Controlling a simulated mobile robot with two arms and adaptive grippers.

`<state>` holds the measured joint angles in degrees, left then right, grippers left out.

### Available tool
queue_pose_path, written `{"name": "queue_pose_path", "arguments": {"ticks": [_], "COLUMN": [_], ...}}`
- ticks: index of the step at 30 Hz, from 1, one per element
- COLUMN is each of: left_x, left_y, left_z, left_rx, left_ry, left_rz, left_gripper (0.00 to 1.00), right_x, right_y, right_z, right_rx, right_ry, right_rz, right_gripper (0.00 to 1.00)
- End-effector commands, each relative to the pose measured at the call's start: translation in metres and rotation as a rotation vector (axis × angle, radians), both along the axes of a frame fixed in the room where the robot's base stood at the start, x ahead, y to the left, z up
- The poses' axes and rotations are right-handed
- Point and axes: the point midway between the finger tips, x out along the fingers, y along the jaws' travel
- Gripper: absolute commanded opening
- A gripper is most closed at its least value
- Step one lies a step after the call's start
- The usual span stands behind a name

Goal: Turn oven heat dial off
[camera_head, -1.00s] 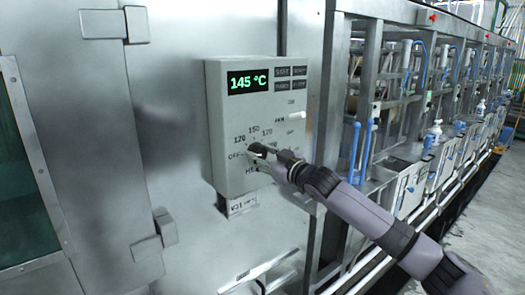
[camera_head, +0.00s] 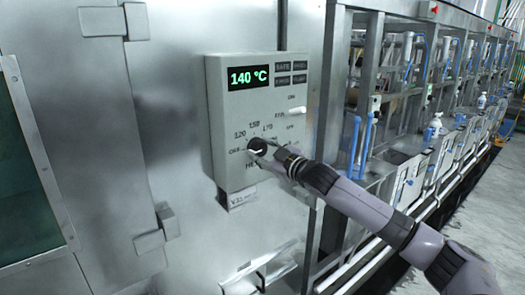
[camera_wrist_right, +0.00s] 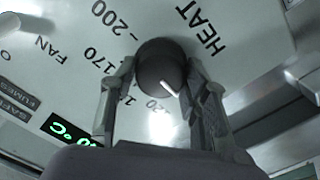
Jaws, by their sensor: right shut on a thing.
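The heat dial (camera_head: 257,145) is a round black knob low on the grey control box (camera_head: 217,120), with OFF, 120, 150 and 170 marked around it. My right gripper (camera_head: 262,151) is at the dial. In the right wrist view its two fingers (camera_wrist_right: 160,85) are shut on the dial (camera_wrist_right: 158,60), one on each side. The dial's white pointer (camera_wrist_right: 169,89) points to the lower right there, just past 120, towards the right finger. The OFF label is not visible in that view but shows left of the dial in the head view. The green display (camera_head: 249,78) reads 140 °C. My left gripper is not in view.
A white fan switch (camera_head: 297,111) is on the box's right side. A steel door with hinges (camera_head: 160,225) is on the left. A steel frame with blue handles (camera_head: 354,140) and several tanks runs along the right, beside a clear grey floor (camera_head: 485,215).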

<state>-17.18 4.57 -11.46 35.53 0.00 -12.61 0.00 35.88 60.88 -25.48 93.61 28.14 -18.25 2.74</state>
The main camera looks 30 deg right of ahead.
Motion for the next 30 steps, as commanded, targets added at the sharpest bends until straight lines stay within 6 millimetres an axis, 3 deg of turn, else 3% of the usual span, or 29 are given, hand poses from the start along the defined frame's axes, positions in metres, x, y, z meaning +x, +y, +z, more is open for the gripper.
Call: {"name": "queue_pose_path", "arguments": {"ticks": [2, 3, 12, 23, 30], "left_x": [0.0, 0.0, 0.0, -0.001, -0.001], "left_y": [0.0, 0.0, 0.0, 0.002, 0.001], "left_z": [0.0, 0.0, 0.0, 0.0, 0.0], "left_rx": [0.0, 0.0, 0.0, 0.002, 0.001], "left_ry": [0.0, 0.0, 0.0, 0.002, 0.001], "left_rz": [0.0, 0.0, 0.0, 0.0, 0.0], "left_gripper": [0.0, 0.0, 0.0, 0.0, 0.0], "right_x": [0.0, 0.0, 0.0, -0.002, -0.028], "right_y": [0.0, 0.0, 0.0, -0.001, -0.002], "right_z": [0.0, 0.0, 0.0, -0.001, -0.002], "right_rx": [-0.005, -0.005, -0.002, -0.001, -0.003], "right_ry": [-0.001, -0.001, -0.001, 0.002, 0.003], "right_rz": [-0.001, -0.001, -0.001, -0.001, 0.001], "right_gripper": [0.14, 0.43, 0.62, 0.62, 0.62]}}
